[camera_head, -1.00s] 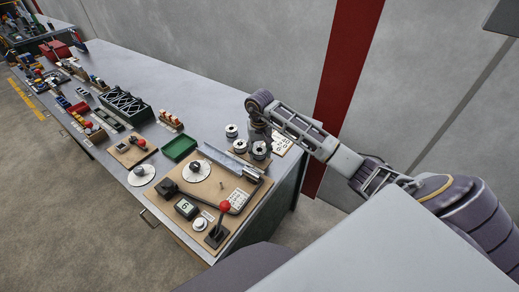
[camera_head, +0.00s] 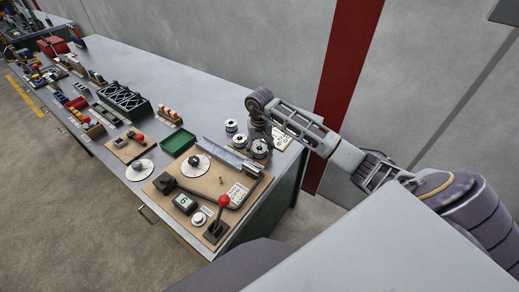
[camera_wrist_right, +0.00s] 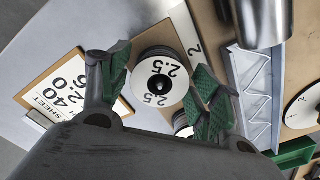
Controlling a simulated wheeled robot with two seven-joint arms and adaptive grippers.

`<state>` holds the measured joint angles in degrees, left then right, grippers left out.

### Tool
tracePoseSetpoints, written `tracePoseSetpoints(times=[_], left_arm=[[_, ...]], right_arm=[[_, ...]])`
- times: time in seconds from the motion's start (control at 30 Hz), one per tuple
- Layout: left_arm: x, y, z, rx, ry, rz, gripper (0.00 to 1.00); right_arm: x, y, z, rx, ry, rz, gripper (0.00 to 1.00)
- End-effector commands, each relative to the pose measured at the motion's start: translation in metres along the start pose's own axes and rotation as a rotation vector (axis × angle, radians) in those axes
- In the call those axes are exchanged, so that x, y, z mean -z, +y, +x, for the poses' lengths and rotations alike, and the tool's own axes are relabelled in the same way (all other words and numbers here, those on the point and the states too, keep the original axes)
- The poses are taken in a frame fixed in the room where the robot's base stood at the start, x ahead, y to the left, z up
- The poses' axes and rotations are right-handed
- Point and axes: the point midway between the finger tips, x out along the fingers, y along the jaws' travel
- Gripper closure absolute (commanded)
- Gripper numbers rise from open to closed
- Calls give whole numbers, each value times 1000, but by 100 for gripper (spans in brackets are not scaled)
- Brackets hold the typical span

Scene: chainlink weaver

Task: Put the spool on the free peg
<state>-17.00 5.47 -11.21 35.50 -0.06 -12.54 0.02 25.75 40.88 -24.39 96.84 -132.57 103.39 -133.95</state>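A spool (camera_wrist_right: 158,84) with a pale top face marked 2.5 and a dark centre hole stands between the fingers of my right gripper (camera_wrist_right: 160,95) in the right wrist view. The fingers have green pads and are spread, one on each side of the spool. A second spool (camera_wrist_right: 182,124) is partly hidden by the right finger. In the head view, the right gripper (camera_head: 260,130) is low over a group of spools (camera_head: 231,126) at the table's far right end. A small upright pin (camera_head: 221,180) shows on the brown board; I cannot tell if it is the free peg.
A card with printed figures (camera_wrist_right: 66,92) lies beside the spools. The brown board (camera_head: 205,215) carries a red-knobbed lever (camera_head: 224,201), a round dial (camera_head: 196,165) and a small display (camera_head: 185,203). A green tray (camera_head: 178,142) stands left of it. The table's rear strip is clear.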

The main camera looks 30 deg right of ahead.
Motion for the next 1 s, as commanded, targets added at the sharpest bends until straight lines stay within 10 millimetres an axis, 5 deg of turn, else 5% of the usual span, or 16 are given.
tracePoseSetpoints(times=[0.27,0.57,1.0], left_arm=[[3,14,0,-15,3,-3,60],[2,6,0,-7,3,0,60],[2,6,0,-6,2,-1,60]], right_arm=[[0,0,0,0,-1,0,26],[0,0,-6,-1,0,0,26],[1,1,-58,-2,3,0,26]])
